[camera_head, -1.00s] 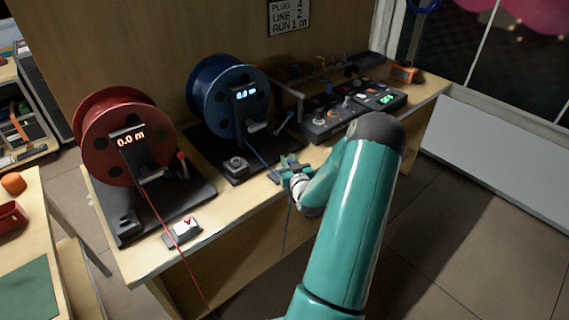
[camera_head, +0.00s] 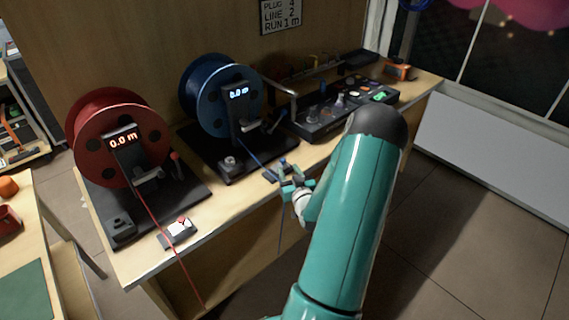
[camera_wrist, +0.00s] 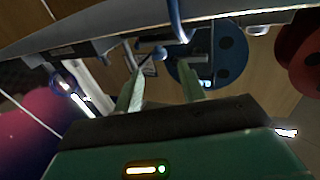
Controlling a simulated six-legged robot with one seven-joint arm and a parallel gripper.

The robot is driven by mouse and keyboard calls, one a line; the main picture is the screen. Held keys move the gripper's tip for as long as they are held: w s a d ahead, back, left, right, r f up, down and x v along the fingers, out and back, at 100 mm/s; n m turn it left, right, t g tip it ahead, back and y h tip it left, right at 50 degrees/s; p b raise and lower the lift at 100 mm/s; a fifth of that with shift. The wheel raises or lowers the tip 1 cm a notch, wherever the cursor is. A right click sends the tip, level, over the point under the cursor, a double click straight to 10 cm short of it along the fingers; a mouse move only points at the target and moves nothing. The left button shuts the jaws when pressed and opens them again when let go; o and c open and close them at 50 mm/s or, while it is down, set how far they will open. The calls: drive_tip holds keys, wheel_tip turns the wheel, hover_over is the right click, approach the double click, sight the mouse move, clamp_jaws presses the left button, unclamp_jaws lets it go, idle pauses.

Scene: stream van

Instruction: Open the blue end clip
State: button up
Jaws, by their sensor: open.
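The blue end clip (camera_head: 283,163) appears as a small grey piece with a blue part at the front edge of the bench, where the blue line runs over. My gripper (camera_head: 291,180) is at the bench edge, just in front of the clip. In the wrist view my gripper (camera_wrist: 156,58) has its two pale green fingers apart. I cannot tell whether they touch the clip. The clip's lever position is too small to make out.
The blue reel (camera_head: 205,105) stands on a dark base behind the clip. The red reel (camera_head: 95,150) with its red line stands to the left. A control panel (camera_head: 325,118) is to the right.

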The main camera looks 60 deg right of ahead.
drive_tip(key=v, duration=0.6)
drive_tip(key=shift+s+a, duration=0.25)
drive_tip(key=shift+s, duration=0.1)
drive_tip(key=shift+w, duration=0.1)
